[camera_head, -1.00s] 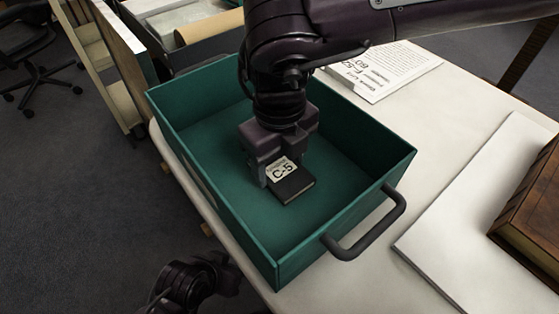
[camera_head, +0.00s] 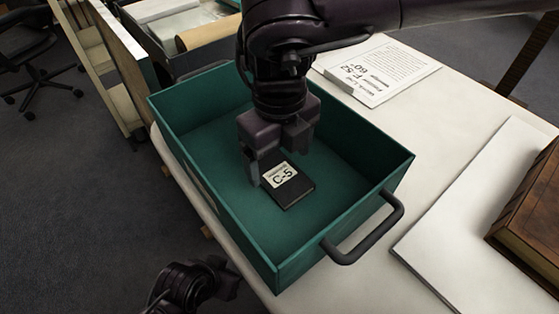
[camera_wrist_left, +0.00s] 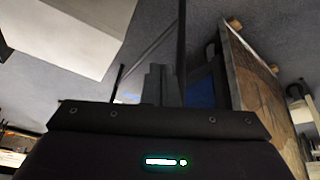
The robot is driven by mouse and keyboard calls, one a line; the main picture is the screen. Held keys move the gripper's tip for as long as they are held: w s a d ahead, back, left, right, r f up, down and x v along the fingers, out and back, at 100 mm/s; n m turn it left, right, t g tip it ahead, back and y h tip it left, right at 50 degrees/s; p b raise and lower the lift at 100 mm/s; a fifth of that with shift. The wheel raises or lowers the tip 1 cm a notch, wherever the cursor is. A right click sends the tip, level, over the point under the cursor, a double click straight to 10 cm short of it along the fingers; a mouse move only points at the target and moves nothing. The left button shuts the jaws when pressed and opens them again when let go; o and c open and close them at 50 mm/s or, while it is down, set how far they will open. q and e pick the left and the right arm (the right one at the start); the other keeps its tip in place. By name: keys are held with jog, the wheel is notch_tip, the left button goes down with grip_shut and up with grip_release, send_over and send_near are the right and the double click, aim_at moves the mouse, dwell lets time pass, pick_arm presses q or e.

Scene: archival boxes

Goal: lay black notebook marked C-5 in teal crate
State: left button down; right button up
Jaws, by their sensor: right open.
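The black notebook (camera_head: 294,193) with a white C-5 label lies flat on the floor of the teal crate (camera_head: 345,222). My right gripper (camera_head: 275,168) is over the inside of the crate, just above and behind the notebook. It is open, and its fingers are apart from the notebook's label end, with one finger left of it. My left arm shows at the bottom left of the head view, outside the crate, but its fingertips cannot be made out there. In the left wrist view, dark gripper parts (camera_wrist_left: 160,85) show in the middle; their opening is unclear.
The crate has a dark handle (camera_head: 365,238) on its near right side. A printed sheet (camera_head: 378,70) lies behind it on the white table. A white board (camera_head: 475,225) and a brown book (camera_head: 532,205) are at the right. Shelving (camera_head: 105,65) stands at the back left.

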aim_at(279, 174)
pick_arm(q)
jog(key=a, duration=0.1)
jog(key=a+g+p, duration=0.1)
jog(key=s+a+y+p, duration=0.1)
jog(key=shift+a+r+n+g, duration=0.1)
jog(key=shift+r+n+g, duration=0.2)
jog(key=shift+r, duration=0.05)
pick_arm(e)
notch_tip(279, 174, up, 9)
jog(key=shift+r, duration=0.2)
jog(key=shift+a+f, duration=0.1)
